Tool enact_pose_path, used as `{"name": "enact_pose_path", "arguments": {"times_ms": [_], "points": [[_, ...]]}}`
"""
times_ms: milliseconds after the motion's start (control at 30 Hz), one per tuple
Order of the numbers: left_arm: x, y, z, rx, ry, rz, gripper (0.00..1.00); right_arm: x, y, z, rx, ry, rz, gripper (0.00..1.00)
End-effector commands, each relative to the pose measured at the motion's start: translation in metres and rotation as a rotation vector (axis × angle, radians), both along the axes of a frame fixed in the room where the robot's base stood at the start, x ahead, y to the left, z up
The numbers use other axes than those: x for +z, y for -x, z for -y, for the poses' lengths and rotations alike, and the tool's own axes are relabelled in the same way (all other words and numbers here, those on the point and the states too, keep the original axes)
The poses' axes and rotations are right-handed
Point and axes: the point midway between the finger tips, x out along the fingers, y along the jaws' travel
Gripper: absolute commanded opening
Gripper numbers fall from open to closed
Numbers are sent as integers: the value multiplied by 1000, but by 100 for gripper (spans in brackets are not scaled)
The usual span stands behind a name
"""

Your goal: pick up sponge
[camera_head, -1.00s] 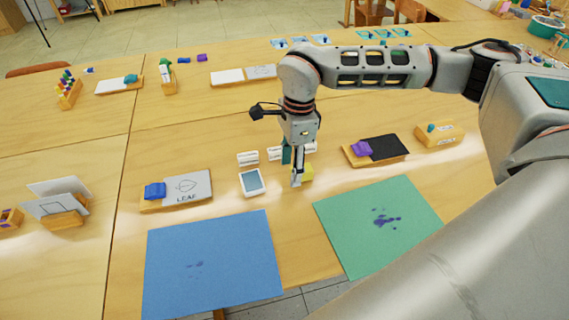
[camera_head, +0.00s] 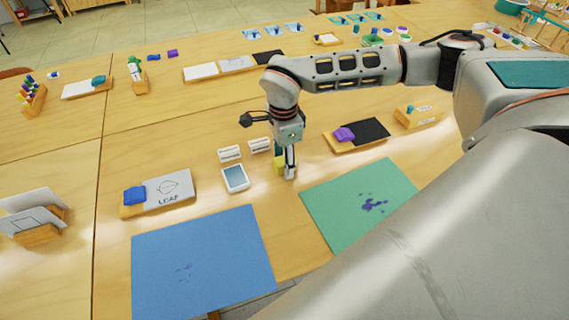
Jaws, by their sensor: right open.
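The sponge looks to be the small yellow block (camera_head: 279,168) on the table, in the middle of the head view. My right gripper (camera_head: 287,173) points down right at this block, and its fingers cover part of it. The gripper is open, and I cannot tell whether the block is between its fingers or just beside them. A bit of green shows above the yellow, and I cannot tell whether it belongs to the same thing. My left gripper is out of view.
A small tablet (camera_head: 235,178) and white label cards (camera_head: 230,154) lie left of the gripper. A blue sheet (camera_head: 203,262) and a stained green sheet (camera_head: 345,216) lie in front. A tray with a purple block (camera_head: 344,134) is to the right. My right arm covers the lower right.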

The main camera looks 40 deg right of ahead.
Motion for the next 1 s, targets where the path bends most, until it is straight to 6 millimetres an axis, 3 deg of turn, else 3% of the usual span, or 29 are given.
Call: {"name": "enact_pose_path", "arguments": {"times_ms": [133,267,733,867,1000], "points": [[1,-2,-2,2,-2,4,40,1,0,0,0,0,2,47],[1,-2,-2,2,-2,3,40,1,0,0,0,0,1,16],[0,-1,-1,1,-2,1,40,6,-1,0,-1,-1,2,14],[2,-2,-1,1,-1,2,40,17,-1,0,-1,0,4,14],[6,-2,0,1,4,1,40,41,-2,0,0,0,7,14]]}}
